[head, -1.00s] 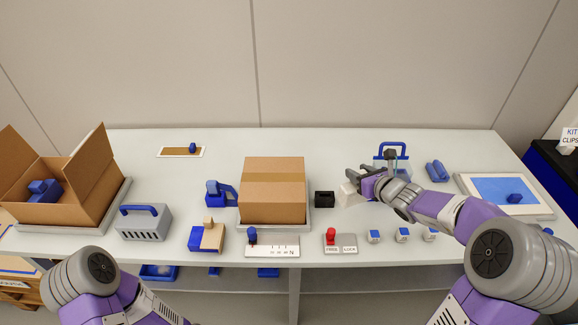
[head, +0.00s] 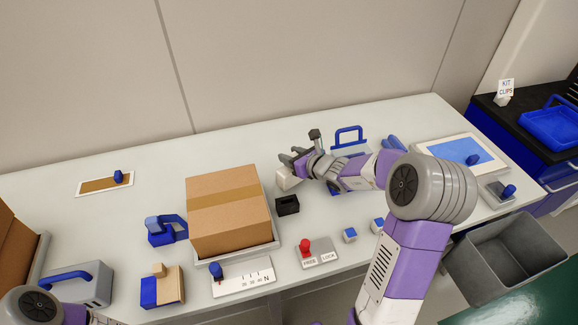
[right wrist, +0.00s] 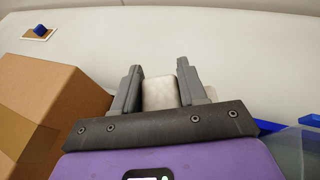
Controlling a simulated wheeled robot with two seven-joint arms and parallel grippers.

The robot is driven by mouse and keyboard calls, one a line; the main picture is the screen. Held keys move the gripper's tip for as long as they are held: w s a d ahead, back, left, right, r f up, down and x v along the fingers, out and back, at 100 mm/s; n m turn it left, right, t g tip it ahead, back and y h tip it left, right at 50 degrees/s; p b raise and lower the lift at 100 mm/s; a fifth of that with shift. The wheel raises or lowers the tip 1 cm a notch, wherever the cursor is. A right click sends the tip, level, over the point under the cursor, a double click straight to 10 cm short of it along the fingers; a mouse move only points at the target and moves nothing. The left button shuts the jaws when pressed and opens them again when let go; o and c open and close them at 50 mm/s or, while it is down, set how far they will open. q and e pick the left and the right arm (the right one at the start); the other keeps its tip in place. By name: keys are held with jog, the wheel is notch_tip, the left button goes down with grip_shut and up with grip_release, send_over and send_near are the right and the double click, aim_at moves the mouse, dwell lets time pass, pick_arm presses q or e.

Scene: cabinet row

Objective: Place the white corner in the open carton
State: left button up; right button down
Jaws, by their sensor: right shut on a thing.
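The white corner (head: 287,180) is a small white block, held between the fingers of my right gripper (head: 291,166). In the right wrist view the white corner (right wrist: 160,93) sits between the two grey fingers (right wrist: 158,80), which partly hide it. It is behind the small black block (head: 287,205) and right of the closed carton. The open carton (head: 16,250) is cut off at the left edge of the head view, so its inside is hidden. My left gripper is out of view; only part of that arm shows.
A closed brown carton (head: 225,195) stands on a grey platform (head: 240,254), between my right gripper and the open carton. A blue tool (head: 165,230), a grey handled box (head: 84,286) and a FREE/LOCK switch (head: 316,256) stand nearby. The table behind is mostly clear.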

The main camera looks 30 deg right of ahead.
jog(key=shift+f+b, duration=0.35)
jog(key=shift+f, duration=1.15)
jog(key=shift+f, duration=0.15)
jog(key=c, duration=0.6)
grip_release()
